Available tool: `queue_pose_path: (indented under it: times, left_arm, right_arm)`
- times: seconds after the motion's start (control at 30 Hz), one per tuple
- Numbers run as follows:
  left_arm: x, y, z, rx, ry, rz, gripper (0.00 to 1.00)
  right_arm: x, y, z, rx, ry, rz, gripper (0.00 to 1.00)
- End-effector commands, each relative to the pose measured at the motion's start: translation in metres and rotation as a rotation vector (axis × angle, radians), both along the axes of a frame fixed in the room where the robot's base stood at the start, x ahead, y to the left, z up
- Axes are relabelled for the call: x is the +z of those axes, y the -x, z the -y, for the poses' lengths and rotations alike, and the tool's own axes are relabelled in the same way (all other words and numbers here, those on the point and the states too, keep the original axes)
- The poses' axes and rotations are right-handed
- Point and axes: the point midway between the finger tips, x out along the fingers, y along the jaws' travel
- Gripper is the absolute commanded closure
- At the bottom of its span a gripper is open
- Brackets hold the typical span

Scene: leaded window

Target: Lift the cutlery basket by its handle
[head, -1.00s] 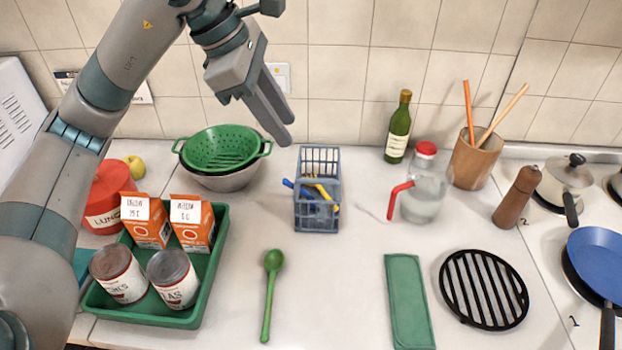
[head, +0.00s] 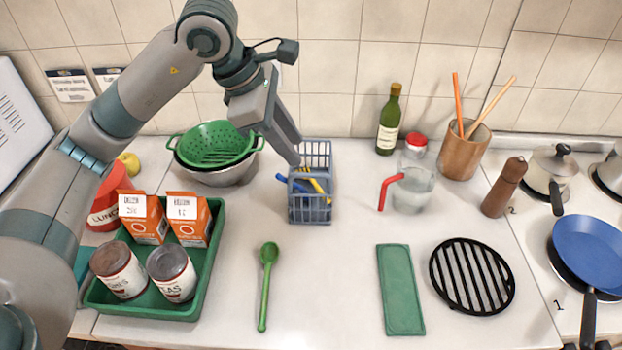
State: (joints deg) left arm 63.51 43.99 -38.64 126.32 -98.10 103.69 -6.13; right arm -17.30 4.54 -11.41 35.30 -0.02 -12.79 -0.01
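The cutlery basket (head: 311,214) is a small blue-grey open-grid basket standing upright on the white counter, near the middle of the head view. Blue and yellow cutlery (head: 318,186) lies in it. A taller grid panel rises at its back; I cannot make out a separate handle. My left gripper (head: 294,158) points down from the upper left, its fingertips at the basket's back left, overlapping its upper edge in the picture. I cannot tell whether they touch it. The fingers are seen side-on, so their gap is hidden. My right gripper is not in view.
A green colander in a metal bowl (head: 213,146) stands close left of the basket. A green tray (head: 212,265) with cartons and cans is at left. A glass jug with red handle (head: 412,190) and a bottle (head: 389,122) stand right. A green spoon (head: 265,285) lies in front.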

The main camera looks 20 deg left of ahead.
Motion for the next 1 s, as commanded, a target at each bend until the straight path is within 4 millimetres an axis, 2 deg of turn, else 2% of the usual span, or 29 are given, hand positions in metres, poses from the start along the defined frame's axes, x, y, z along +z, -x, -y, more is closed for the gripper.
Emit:
queue_pose_path:
  times: [0.1, 0.33, 0.77, 1.0]
  left_arm:
    - [-0.017, -0.005, 0.007, 0.0, 0.001, -0.005, 0.69]
    - [-0.044, -0.013, 0.016, -0.001, 0.0, -0.002, 0.69]
    - [-0.05, -0.015, 0.017, 0.0, 0.0, 0.001, 0.69]
    - [-0.059, -0.017, 0.019, 0.001, -0.001, -0.004, 0.69]
  right_arm:
    - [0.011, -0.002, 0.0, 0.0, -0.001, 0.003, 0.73]
    - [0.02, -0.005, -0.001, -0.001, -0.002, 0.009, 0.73]
    - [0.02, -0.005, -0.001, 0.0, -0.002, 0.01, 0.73]
    - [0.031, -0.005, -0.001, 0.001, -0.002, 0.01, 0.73]
